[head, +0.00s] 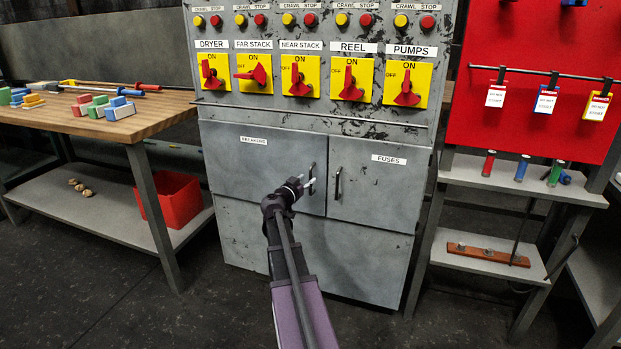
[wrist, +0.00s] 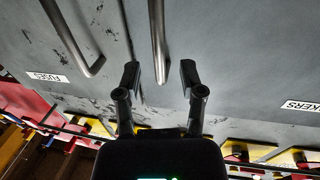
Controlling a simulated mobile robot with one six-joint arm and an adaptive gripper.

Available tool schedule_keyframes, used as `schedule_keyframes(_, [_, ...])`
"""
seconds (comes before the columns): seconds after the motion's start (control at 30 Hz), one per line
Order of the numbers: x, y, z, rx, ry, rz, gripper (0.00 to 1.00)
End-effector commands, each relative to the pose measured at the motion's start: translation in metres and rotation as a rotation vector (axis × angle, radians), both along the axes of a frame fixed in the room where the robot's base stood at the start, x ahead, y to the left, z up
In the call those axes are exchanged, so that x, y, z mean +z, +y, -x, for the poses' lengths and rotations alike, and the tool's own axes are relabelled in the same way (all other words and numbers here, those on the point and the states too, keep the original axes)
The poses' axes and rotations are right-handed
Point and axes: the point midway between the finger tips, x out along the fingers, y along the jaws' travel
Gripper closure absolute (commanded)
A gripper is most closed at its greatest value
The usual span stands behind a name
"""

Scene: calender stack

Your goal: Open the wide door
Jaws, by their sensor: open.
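The wide grey door (head: 240,172), labelled BREAKERS, is shut on the left of the cabinet front. Its dark vertical bar handle (head: 312,180) is near its right edge. My gripper (head: 298,186) is at the handle, its fingers pointing to the cabinet. In the wrist view, which is turned over, the open fingers (wrist: 160,76) stand either side of the handle's end (wrist: 158,40). I cannot tell whether they touch it. The wide door shows there on the right (wrist: 245,55).
The narrower FUSES door (head: 376,195), shut, has its own handle (head: 338,184) close to the right. A rail (head: 300,113) and red switches (head: 297,78) are above. A wooden table (head: 120,125) stands left, shelves (head: 500,180) right. Floor in front is clear.

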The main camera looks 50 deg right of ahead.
Motion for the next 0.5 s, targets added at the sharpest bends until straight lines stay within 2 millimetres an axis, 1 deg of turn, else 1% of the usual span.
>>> schedule_keyframes(0.03, [0.0,-0.008,-0.003,-0.002,0.0,0.0,0.49])
schedule_keyframes(0.2, [0.0,-0.022,-0.005,-0.001,0.0,0.0,0.49])
schedule_keyframes(0.3, [0.0,-0.027,-0.006,0.0,0.0,0.0,0.49])
schedule_keyframes(0.5, [0.0,-0.029,-0.006,0.0,0.0,0.0,0.49])
